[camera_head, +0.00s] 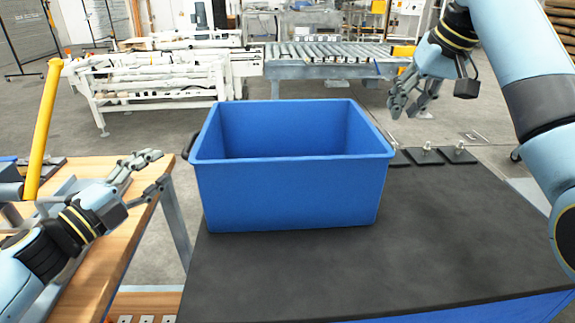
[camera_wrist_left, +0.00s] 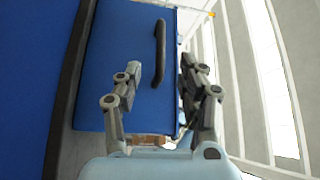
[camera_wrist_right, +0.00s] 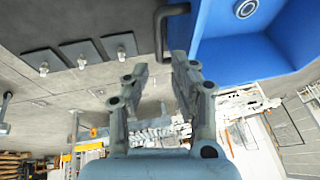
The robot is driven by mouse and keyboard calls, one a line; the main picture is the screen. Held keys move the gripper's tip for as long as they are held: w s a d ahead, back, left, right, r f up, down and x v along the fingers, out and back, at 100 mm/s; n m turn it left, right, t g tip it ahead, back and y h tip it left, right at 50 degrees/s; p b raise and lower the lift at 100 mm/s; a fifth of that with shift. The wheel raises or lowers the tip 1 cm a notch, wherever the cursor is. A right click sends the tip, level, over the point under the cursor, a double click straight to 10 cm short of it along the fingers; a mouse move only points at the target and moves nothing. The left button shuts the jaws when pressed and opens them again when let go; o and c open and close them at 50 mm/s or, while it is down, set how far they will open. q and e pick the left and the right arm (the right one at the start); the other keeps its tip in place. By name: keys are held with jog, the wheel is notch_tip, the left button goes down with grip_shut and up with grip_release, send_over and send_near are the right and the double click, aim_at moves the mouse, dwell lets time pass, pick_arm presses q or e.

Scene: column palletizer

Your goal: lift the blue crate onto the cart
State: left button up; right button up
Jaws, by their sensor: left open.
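The blue crate (camera_head: 290,190) stands upright on a black top with a blue side (camera_head: 430,250), which looks like the cart. A black handle (camera_head: 190,146) shows on its left end; the inside floor is hidden. My left gripper (camera_head: 160,168) is open and empty, left of the crate and apart from it. In the left wrist view, the handle (camera_wrist_left: 160,52) lies beyond its fingertips. My right gripper (camera_head: 402,107) is open and empty, beyond the crate's right side. In the right wrist view, the other handle (camera_wrist_right: 165,25) is ahead of its fingers.
A wooden table (camera_head: 125,245) with a yellow post (camera_head: 42,130) stands at the left, under my left arm. Small black plates (camera_head: 427,156) lie right of the crate. A roller conveyor (camera_head: 330,55) and white machinery (camera_head: 155,75) stand behind. The black top is clear in front.

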aim_at(190, 141)
pick_arm(q)
jog(key=x, duration=1)
jog(key=shift+s, duration=0.1)
pick_arm(e)
jog(key=x, duration=1)
jog(key=shift+s+d, duration=0.1)
jog(key=shift+d, duration=0.05)
pick_arm(q)
jog(key=c, duration=0.4)
pick_arm(e)
jog(key=c, duration=0.4)
pick_arm(q)
grip_shut()
pick_arm(e)
grip_shut()
